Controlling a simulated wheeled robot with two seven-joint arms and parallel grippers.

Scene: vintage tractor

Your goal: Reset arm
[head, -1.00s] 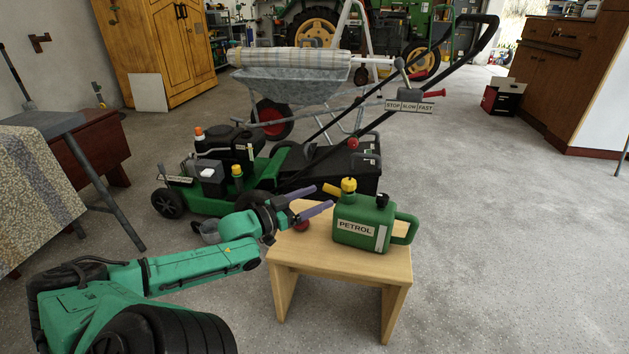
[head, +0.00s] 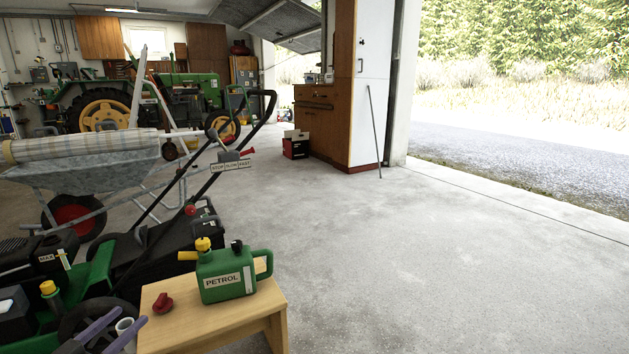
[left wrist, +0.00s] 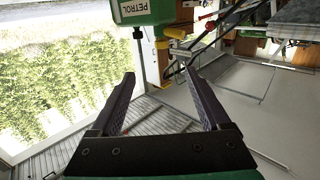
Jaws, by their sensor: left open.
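My left gripper (head: 129,318) is at the bottom left of the head view, beside the left end of the small wooden stool (head: 215,322). Its two purple fingers are apart with nothing between them, as the left wrist view (left wrist: 161,76) also shows. A green petrol can (head: 224,277) with a yellow cap and spout stands upright on the stool. It also shows in the left wrist view (left wrist: 128,14), beyond the fingertips and apart from them. A red cap-like piece (head: 163,303) lies on the stool left of the can. My right gripper is not in view.
A green lawn mower (head: 160,242) stands behind and left of the stool. A wheelbarrow (head: 80,175) with a rolled checked cloth (head: 85,146) stands behind it. A tractor (head: 180,95) is at the back. The floor (head: 400,270) to the right is clear up to the open doorway.

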